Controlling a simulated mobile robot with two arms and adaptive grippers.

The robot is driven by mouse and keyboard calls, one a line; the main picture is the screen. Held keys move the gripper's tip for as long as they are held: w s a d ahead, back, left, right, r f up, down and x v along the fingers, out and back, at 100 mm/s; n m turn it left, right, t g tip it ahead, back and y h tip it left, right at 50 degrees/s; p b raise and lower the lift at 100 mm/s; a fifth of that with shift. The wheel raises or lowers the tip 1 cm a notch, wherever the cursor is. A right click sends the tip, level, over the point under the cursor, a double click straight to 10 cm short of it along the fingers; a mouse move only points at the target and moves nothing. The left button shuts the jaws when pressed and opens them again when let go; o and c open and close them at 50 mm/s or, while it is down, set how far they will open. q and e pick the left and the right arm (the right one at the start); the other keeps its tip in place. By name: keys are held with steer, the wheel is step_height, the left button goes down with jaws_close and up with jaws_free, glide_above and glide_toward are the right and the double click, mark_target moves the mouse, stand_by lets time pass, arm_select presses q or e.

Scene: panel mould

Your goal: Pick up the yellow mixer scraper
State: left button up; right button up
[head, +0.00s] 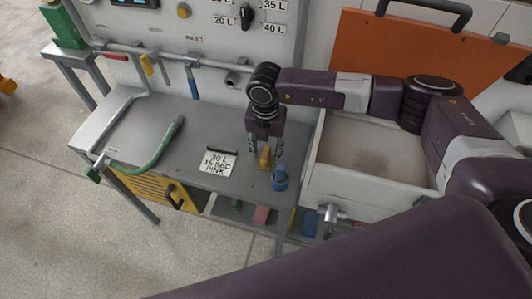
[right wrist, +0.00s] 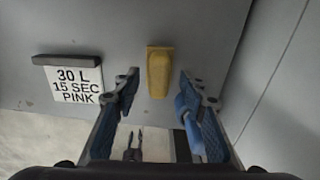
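A yellow block-like piece, apparently the yellow mixer scraper (head: 265,157), is on the grey bench, close to its right end. In the right wrist view the yellow piece (right wrist: 159,72) shows ahead of and between the fingertips, with a gap on both sides. My right gripper (head: 265,143) points down over it. It also shows in the right wrist view (right wrist: 158,90), with its fingers spread and nothing held. Whether the fingers reach down around the piece is hard to tell.
A blue object (head: 280,178) stands close beside the yellow piece. A label card (head: 217,163) lies to the left, with a green hose (head: 150,158) farther left. A pale open box (head: 360,190) stands right of the bench. Tools hang on a rail (head: 170,55) behind.

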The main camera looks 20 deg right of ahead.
mark_target(265, 153)
steer(key=shift+a+f, duration=0.1)
steer(key=shift+f, duration=0.55)
jaws_close()
steer(key=shift+r, duration=0.2)
step_height(265, 153, up, 20)
steer(key=b, duration=0.5)
steer(key=shift+f, duration=0.15)
